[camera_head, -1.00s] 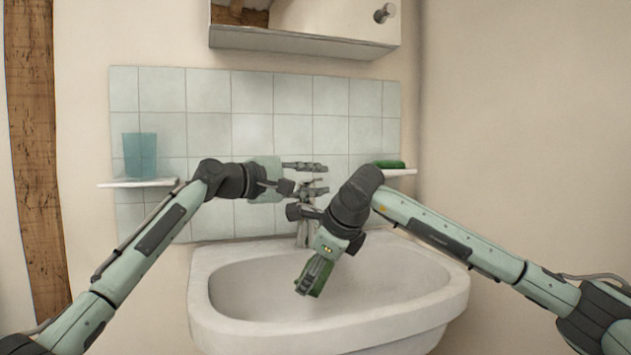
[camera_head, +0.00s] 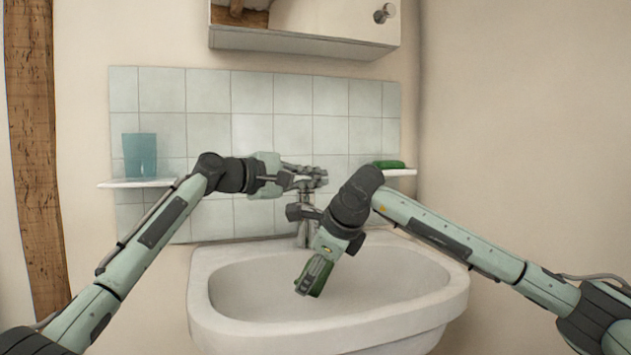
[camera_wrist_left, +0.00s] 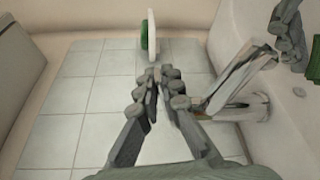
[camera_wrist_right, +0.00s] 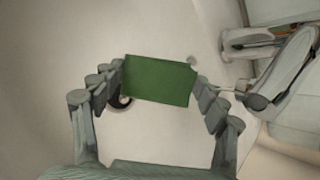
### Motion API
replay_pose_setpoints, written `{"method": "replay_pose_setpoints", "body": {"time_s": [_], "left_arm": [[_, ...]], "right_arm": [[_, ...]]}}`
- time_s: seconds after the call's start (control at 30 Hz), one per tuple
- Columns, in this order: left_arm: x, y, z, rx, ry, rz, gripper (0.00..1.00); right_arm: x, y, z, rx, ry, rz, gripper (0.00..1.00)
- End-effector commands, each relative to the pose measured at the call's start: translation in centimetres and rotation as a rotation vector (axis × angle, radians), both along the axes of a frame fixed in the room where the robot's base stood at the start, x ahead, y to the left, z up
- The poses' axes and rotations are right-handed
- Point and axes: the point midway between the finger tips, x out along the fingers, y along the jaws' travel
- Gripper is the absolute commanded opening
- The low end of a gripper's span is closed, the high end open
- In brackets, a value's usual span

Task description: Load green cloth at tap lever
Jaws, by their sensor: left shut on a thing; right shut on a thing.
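The green cloth, a flat green block shape, is between the fingertips of my right gripper, held over the basin; it shows in the head view (camera_head: 321,279) and right wrist view (camera_wrist_right: 158,81). My right gripper (camera_head: 310,277) is shut on it and points down. The chrome tap (camera_head: 303,236) stands at the back of the basin and also shows in the left wrist view (camera_wrist_left: 243,98). My left gripper (camera_head: 318,178) is shut at the top of the tap, on the tap lever. Its fingers (camera_wrist_left: 157,80) hide most of the lever. The cloth is below and apart from the tap.
The white basin (camera_head: 215,320) lies below both grippers. A blue cup (camera_head: 140,155) stands on the left shelf (camera_head: 130,184). Another green item (camera_head: 388,164) lies on the right shelf (camera_head: 402,172). A cabinet (camera_head: 320,42) hangs above the tiles.

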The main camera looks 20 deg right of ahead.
Motion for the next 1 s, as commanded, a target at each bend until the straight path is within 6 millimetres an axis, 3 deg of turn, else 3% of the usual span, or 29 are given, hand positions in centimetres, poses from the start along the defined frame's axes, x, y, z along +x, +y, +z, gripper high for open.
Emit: {"method": "replay_pose_setpoints", "body": {"time_s": [0.23,0.3,0.43,0.77,1.0], "left_arm": [[0.0,0.0,0.0,0.0,0.012,0.0,0.0],[0.0,0.0,0.0,0.001,0.012,0.0,0.13],[0.0,0.0,0.0,0.0,0.012,0.0,0.27],[0.0,0.2,0.0,0.0,0.011,0.0,0.27],[-1.2,3.2,0.3,0.0,0.009,0.002,0.27]], "right_arm": [[0.0,0.0,0.0,0.0,0.0,0.0,0.5],[0.0,0.0,0.0,0.0,0.0,0.0,0.5],[0.0,0.0,0.0,0.0,0.0,0.0,0.5],[0.0,0.0,0.0,0.0,0.0,0.0,0.5],[0.0,0.0,0.0,0.0,0.0,0.0,0.5]]}}
